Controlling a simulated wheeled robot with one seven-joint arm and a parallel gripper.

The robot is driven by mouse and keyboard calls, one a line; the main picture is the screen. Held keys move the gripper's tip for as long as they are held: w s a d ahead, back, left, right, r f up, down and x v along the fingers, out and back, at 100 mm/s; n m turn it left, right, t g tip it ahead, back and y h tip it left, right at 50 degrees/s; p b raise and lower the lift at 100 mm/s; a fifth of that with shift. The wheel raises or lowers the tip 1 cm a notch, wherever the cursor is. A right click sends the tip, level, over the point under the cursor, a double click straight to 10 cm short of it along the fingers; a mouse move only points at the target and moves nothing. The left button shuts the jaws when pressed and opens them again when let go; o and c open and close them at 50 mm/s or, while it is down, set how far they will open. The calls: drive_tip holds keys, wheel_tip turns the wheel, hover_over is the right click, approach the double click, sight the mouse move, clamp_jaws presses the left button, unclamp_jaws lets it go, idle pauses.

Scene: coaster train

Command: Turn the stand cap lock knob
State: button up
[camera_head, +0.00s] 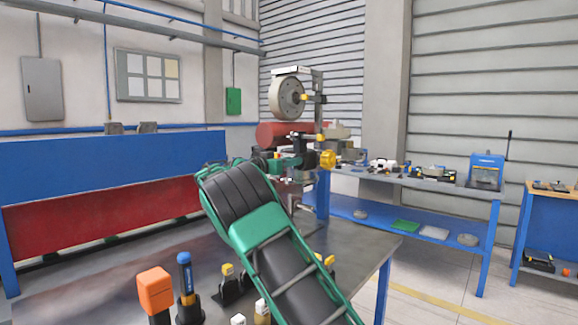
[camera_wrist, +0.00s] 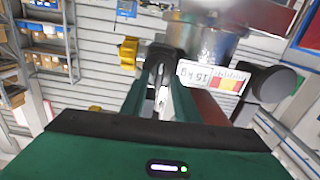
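Smaller yellow knobs sit higher, one upper (camera_head: 304,97) and one lower (camera_head: 320,137). I cannot tell which is the cap lock knob. My green gripper (camera_head: 291,162) is at the stand, left of the large yellow knob. In the wrist view its fingertips (camera_wrist: 163,58) lie close together before a silver cylinder (camera_wrist: 207,45); their contact is unclear.
A red cylinder (camera_head: 285,133) lies behind my gripper. A dark table (camera_head: 365,240) holds an orange-headed tool (camera_head: 155,282) and a blue-topped tool (camera_head: 185,272) at the front. A blue-legged bench (camera_head: 425,178) with small parts stands right.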

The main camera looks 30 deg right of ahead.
drive_tip(key=shift+c, duration=0.3)
clamp_jaws()
drive_tip(key=shift+a, duration=0.1)
drive_tip(key=shift+s+f+m, duration=0.15)
drive_tip(key=shift+f+m, duration=0.05)
drive_tip(key=shift+m, duration=2.85)
drive_tip(key=shift+s+f+m, duration=0.1)
drive_tip(key=shift+f+m, duration=0.05)
drive_tip(key=shift+m, duration=2.95)
drive_tip(key=shift+s+f+m, duration=0.15)
drive_tip(key=shift+f+m, duration=0.05)
drive_tip(key=shift+m, duration=2.85)
drive_tip(key=shift+f, duration=0.1)
